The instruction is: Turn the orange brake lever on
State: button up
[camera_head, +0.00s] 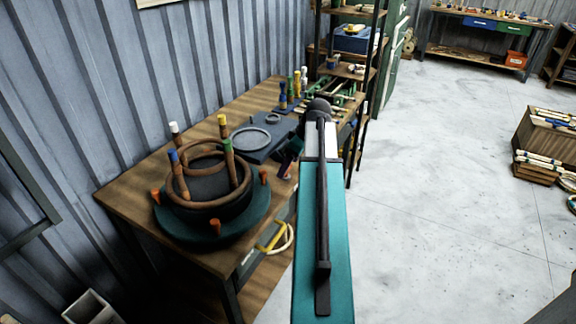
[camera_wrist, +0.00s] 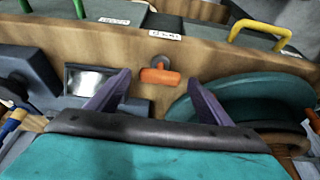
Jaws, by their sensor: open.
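The orange brake lever (camera_wrist: 160,76) shows in the wrist view as a short orange handle on a grey round mount, near the bench edge. It lies across the picture, between my gripper's two purple fingers (camera_wrist: 159,80) as seen from the wrist, with a gap on each side. I cannot tell how far below the fingertips it is. My gripper is open and empty. In the head view my gripper (camera_head: 288,158) hangs over the bench's front edge, right of the turntable.
A teal turntable (camera_head: 262,207) with orange pegs carries a black form, brown rattan rings and coloured posts on the wooden bench (camera_head: 120,197). A dark plate with a grey ring (camera_head: 249,139) lies behind. A yellow handle (camera_head: 271,236) is on the bench front.

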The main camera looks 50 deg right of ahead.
jog(key=shift+w+f, duration=0.15)
jog(key=shift+f, duration=0.3)
jog(key=shift+c, duration=0.3)
jog(key=c, duration=1)
jog(key=shift+o, duration=0.2)
jog(key=shift+a, duration=0.3)
jog(key=shift+d, duration=0.1)
